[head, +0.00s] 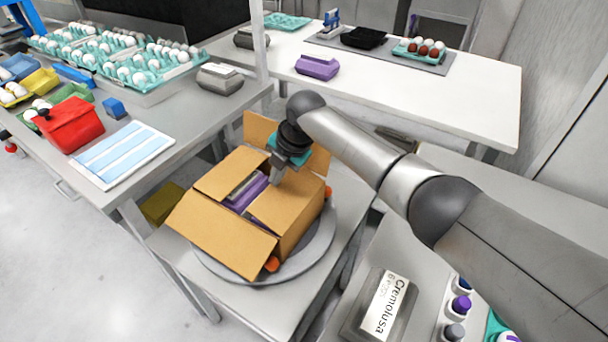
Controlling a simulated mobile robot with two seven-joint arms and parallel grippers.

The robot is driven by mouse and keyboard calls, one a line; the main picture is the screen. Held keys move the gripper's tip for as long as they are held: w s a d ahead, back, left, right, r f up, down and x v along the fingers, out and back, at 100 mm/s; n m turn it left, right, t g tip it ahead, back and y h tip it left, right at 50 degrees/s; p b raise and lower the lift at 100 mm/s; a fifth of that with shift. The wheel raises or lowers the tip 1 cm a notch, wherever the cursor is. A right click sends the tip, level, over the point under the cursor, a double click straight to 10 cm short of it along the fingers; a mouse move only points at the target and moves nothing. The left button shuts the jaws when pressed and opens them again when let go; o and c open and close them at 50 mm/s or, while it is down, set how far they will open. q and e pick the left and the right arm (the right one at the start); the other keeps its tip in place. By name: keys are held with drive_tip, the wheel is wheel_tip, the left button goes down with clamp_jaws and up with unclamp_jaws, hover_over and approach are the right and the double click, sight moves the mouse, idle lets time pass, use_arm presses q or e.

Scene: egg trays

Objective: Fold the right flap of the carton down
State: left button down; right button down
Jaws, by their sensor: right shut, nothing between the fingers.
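The brown cardboard carton (297,232) sits on a round grey turntable (228,275). Purple egg boxes (246,192) show through the gap in its top. The right flap (285,205) lies inward over the right part of the opening; whether it is fully flat is hard to tell. The left flap (230,172) also leans inward over the opening. The front flap (222,235) slopes outward, and the back flap (258,129) stands up behind my gripper. My right gripper (277,178) is shut and empty, pointing down at the right flap's far edge; contact cannot be told. My left gripper is out of view.
A table at left holds egg trays (135,70), a red box (70,125) and a grey egg box (220,78). A white table behind holds a purple egg box (317,66). A labelled box (380,305) lies at front right, below my arm.

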sight(280, 187)
drive_tip(key=shift+w+a+f+b, duration=0.1)
drive_tip(key=shift+f+b, duration=0.15)
drive_tip(key=shift+f, duration=0.1)
drive_tip(key=shift+w+a+f+b, duration=0.1)
drive_tip(key=shift+f+b, duration=0.1)
drive_tip(key=shift+f, duration=0.15)
drive_tip(key=shift+w+a+f+b, duration=0.2)
drive_tip(key=shift+a+f+b, duration=0.1)
drive_tip(key=shift+f+b, duration=0.35)
drive_tip(key=shift+f, duration=0.15)
drive_tip(key=shift+s, duration=0.1)
drive_tip(key=shift+s+d+f+p, duration=0.1)
drive_tip(key=shift+s+d+p, duration=0.3)
drive_tip(key=shift+p, duration=0.45)
drive_tip(key=shift+s+d+f, duration=0.1)
drive_tip(key=shift+d, duration=0.3)
drive_tip(key=p+v, duration=0.4)
drive_tip(key=v, duration=1.1)
drive_tip(key=shift+a+r, duration=0.35)
drive_tip(key=shift+r, duration=0.05)
